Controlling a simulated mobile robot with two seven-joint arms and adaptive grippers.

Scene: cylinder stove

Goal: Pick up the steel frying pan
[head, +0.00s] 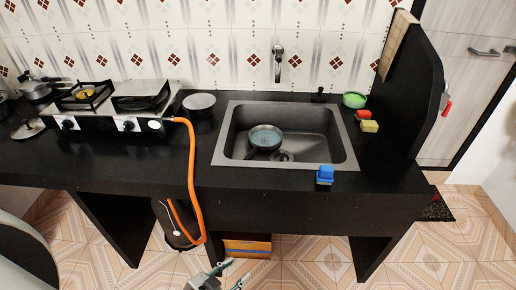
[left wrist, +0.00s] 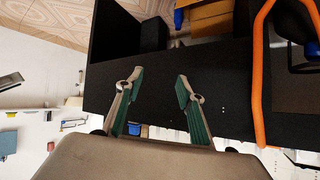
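A round metal pan (head: 265,138) with a bluish-grey inside sits in the sink (head: 228,157), left of the drain. A second shallow grey pan (head: 199,102) stands on the counter right of the stove. My left gripper (head: 226,277) is at the bottom edge of the head view, in front of and below the counter, well away from both pans. In the left wrist view its two green-padded fingers (left wrist: 158,80) are apart with nothing between them. My right gripper is not in view.
A stove (head: 98,125) stands on the black counter (head: 260,182), with an orange hose (head: 192,180) hanging down the front. A blue object (head: 325,174) lies by the sink's front rim. A faucet (head: 279,65) hangs over the sink. A black partition (head: 420,90) closes the right end.

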